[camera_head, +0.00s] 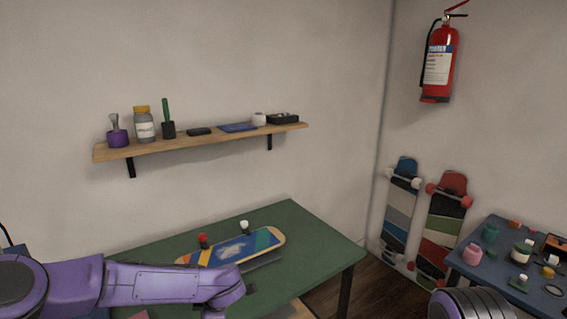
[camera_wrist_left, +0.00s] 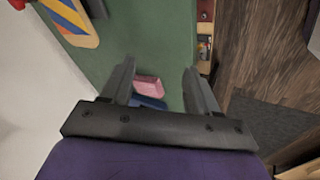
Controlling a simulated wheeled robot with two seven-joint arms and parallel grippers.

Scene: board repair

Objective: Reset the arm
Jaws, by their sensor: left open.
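My left arm is purple and reaches in from the left over the green table (camera_head: 310,232) in the head view. Its gripper fingers are not clear there. In the left wrist view my left gripper (camera_wrist_left: 160,85) is open, its two dark fingers apart with nothing held between them. The green tabletop (camera_wrist_left: 150,45) and a small pink block (camera_wrist_left: 148,82) beside a blue one (camera_wrist_left: 148,102) show beyond and between the fingers. My right gripper is not in view; a dark rounded part at the lower right of the head view may be mine.
A colourful skateboard (camera_head: 232,248) with red and white wheels lies on the green table. A wooden shelf (camera_head: 200,143) holds jars and tools. A blue side table (camera_head: 490,270) carries small jars. Two skateboards (camera_head: 400,212) (camera_head: 443,222) lean in the corner. A fire extinguisher (camera_head: 439,65) hangs on the wall.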

